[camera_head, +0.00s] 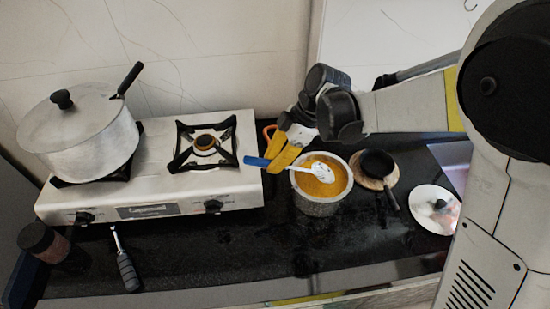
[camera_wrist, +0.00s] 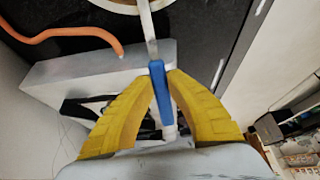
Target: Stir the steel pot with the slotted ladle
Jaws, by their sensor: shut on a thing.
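The slotted ladle has a blue handle (camera_wrist: 158,90) and a light metal head (camera_head: 322,172). My gripper (camera_head: 277,163) has yellow fingers and is shut on the blue handle; the wrist view shows the handle between the fingertips (camera_wrist: 160,80). The steel pot (camera_head: 318,205) stands on the black counter right of the stove and holds an orange-yellow content (camera_head: 325,188). In the head view the ladle's head is over the pot's opening, at the content's surface. I cannot tell how deep it sits. In the wrist view only part of the pot's rim shows at the top.
A white stove (camera_head: 150,190) with a large lidded pot (camera_head: 80,140) stands at left. A small black pan (camera_head: 378,164) on a wooden board and a white plate (camera_head: 425,215) lie right of the steel pot. An orange hose (camera_wrist: 75,33) runs behind the stove. Front counter is mostly clear.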

